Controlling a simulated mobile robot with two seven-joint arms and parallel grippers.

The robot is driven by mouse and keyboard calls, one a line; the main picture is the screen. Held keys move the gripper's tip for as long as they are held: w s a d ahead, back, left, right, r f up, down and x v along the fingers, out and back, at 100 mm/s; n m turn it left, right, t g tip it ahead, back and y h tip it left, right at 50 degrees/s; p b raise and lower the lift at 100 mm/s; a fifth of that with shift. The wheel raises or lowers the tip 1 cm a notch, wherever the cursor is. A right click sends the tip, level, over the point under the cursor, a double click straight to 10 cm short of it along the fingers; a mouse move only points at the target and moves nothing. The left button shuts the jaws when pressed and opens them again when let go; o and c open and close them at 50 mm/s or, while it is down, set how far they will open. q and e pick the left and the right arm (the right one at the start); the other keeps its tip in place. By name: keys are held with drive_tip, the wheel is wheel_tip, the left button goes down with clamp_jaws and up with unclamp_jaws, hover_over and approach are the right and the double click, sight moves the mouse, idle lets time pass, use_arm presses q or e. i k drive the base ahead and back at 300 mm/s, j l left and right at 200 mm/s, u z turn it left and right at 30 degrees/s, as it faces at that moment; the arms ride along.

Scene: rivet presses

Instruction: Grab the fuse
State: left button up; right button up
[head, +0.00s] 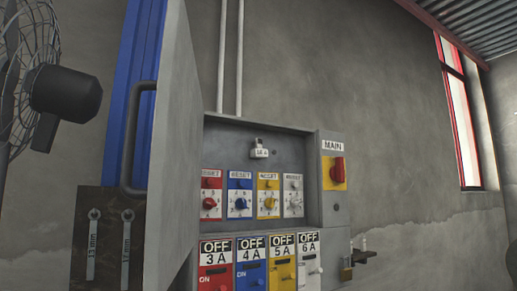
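A small white piece with a black-lettered amp label (260,150), which looks like the fuse, sits high on the back wall inside the open grey electrical cabinet (327,217). A metallic part shows at its top. Its label is too small to read surely. The cabinet door (176,150) stands open on the left side. Neither of my grippers is in view.
Below are red, blue, yellow and white knob panels (239,195) and several OFF-marked switches (251,262). A red MAIN switch (338,171) is at right.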

sight(258, 141)
drive_tip(key=i+l, duration=0.1)
drive_tip(key=l, duration=0.2)
drive_tip(key=i+l, duration=0.15)
drive_tip(key=l, duration=0.2)
drive_tip(key=i+l+u, duration=0.2)
drive_tip(key=l, duration=0.2)
drive_tip(key=l+u, duration=0.2)
drive_tip(key=l, duration=0.15)
